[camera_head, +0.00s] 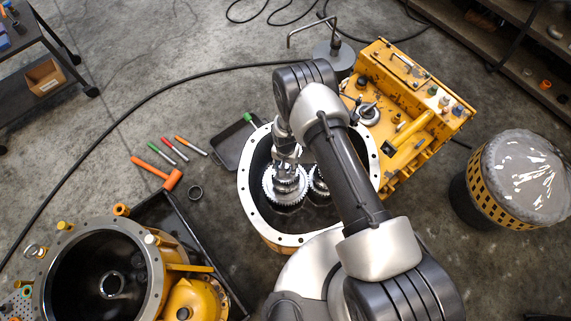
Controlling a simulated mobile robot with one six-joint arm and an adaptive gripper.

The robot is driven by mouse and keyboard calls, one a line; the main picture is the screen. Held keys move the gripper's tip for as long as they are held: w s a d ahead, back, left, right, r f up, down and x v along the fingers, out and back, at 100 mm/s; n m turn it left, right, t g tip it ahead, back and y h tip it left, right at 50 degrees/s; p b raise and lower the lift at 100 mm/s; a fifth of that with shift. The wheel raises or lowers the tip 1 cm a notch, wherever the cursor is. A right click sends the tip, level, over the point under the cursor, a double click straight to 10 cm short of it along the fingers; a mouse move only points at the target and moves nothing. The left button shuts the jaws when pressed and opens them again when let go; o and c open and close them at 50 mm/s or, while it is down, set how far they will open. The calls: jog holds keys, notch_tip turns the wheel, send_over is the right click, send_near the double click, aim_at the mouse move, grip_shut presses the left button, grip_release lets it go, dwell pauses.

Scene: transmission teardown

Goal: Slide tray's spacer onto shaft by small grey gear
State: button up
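My gripper (287,152) points down into the open round housing (250,203), just above or touching the top of a silver gear stack on a shaft (285,186). Its fingers are small and blend with the metal, so its opening and any held spacer cannot be made out. A second gear (318,181) stands to the right, partly hidden by my arm. Which gear is the small grey one is unclear. A dark flat tray (230,150) lies left of the housing; no spacer is clearly visible on its bare part.
A larger yellow housing (152,287) stands at lower left beside a black pan (182,215). An orange hammer (170,180) and several coloured-handled tools (175,149) lie on the floor. A yellow machine block (412,105) and a covered drum (515,185) stand right.

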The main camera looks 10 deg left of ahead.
jog(key=o, duration=1.2)
jog(key=shift+f, duration=0.1)
jog(key=o, duration=0.5)
jog(key=shift+c, duration=0.2)
jog(key=shift+r+p, duration=2.6)
jog(key=shift+r, duration=1.4)
